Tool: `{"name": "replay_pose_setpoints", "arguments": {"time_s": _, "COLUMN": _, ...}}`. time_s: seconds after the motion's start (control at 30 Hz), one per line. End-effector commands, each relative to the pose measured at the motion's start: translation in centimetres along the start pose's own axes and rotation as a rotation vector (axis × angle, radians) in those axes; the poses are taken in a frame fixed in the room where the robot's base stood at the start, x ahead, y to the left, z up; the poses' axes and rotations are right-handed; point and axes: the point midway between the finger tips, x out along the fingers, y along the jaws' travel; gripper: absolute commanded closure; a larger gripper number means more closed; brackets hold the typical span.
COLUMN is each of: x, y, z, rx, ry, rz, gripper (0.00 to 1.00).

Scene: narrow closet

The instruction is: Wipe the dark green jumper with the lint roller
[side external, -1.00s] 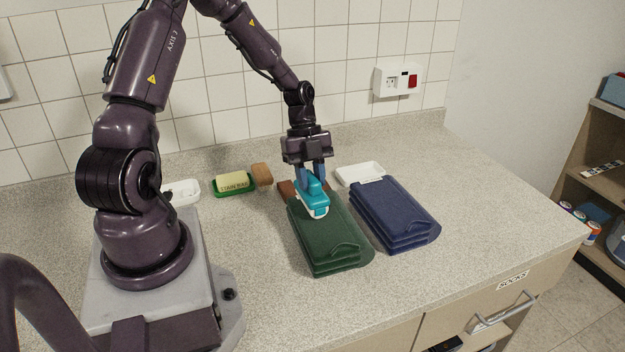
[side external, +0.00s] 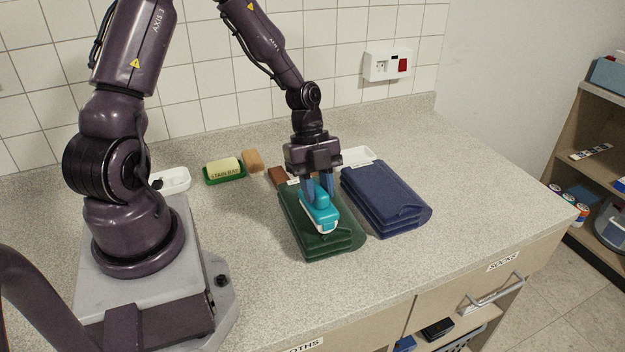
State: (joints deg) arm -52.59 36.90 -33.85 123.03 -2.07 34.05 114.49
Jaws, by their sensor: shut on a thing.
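The dark green jumper (side external: 298,240) lies folded on the speckled counter, in the middle of the side external view. The lint roller (side external: 320,217) is teal with a white lower edge. It sits over the upper face of the jumper and seems to touch it, though the contact line is hidden. My gripper (side external: 318,190) points down from above and is shut on the lint roller, with its blue fingers on either side of the teal body. The roller and gripper cover the middle of the jumper.
A folded navy garment stack (side external: 385,198) lies close to the right of the jumper. Behind are a white dish (side external: 357,157), a brown block (side external: 277,176), a tan block (side external: 252,160), a green stain bar dish (side external: 224,177) and another white dish (side external: 175,181). The counter's front right is clear.

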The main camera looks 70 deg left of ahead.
Motion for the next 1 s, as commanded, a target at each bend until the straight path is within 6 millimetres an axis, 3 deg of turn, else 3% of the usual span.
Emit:
{"name": "replay_pose_setpoints", "arguments": {"time_s": 0.17, "x": 0.6, "y": 0.2, "z": -1.6, "rx": 0.002, "ry": 0.001, "rz": 0.003, "gripper": 0.98}}
{"name": "replay_pose_setpoints", "arguments": {"time_s": 0.3, "x": -1.4, "y": 0.1, "z": -2.1, "rx": -0.001, "ry": -0.002, "rz": -0.003, "gripper": 0.98}}
{"name": "replay_pose_setpoints", "arguments": {"time_s": 1.0, "x": -6.7, "y": 0.1, "z": -4.3, "rx": 0.001, "ry": -0.001, "rz": 0.001, "gripper": 0.98}}
